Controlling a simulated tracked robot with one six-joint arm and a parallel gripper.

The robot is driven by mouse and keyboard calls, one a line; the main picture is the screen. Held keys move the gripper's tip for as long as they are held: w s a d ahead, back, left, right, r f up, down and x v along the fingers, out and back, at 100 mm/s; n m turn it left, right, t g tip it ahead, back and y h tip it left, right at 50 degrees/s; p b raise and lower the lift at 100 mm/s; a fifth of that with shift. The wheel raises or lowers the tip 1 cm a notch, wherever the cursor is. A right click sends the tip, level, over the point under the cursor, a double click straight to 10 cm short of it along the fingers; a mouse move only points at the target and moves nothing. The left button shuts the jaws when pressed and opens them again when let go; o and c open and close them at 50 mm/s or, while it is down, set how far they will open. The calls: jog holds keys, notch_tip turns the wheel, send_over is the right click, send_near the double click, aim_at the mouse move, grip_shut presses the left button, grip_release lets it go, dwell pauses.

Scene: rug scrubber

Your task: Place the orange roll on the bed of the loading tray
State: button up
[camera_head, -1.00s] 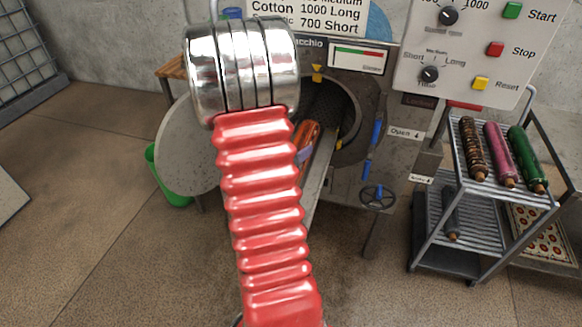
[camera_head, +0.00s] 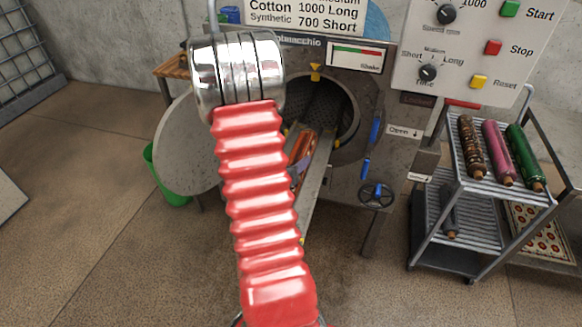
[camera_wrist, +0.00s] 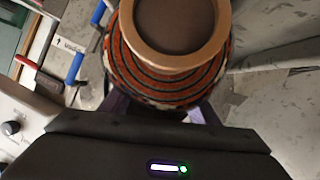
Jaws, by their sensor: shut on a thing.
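The orange roll (camera_head: 305,143) shows in the head view at the drum mouth, over the upper end of the sloping loading tray (camera_head: 319,172). My red arm hides part of it. In the wrist view the roll (camera_wrist: 165,88) has orange, black and white bands and a round wooden end facing the camera. My gripper (camera_wrist: 162,110) is shut on it, with purple fingers on either side. I cannot tell whether the roll touches the tray's bed.
The machine's round drum opening (camera_head: 345,110) is behind the tray, with its open round door (camera_head: 185,150) at left. A rack (camera_head: 480,215) with several rolls stands at right. A green bucket (camera_head: 160,180) is on the floor at left.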

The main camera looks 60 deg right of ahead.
jog(key=shift+f, duration=0.4)
jog(key=o, duration=1.8)
jog(key=shift+f, duration=0.15)
jog(key=shift+c, duration=0.2)
jog(key=shift+v, duration=3.8)
jog(key=shift+w, duration=0.2)
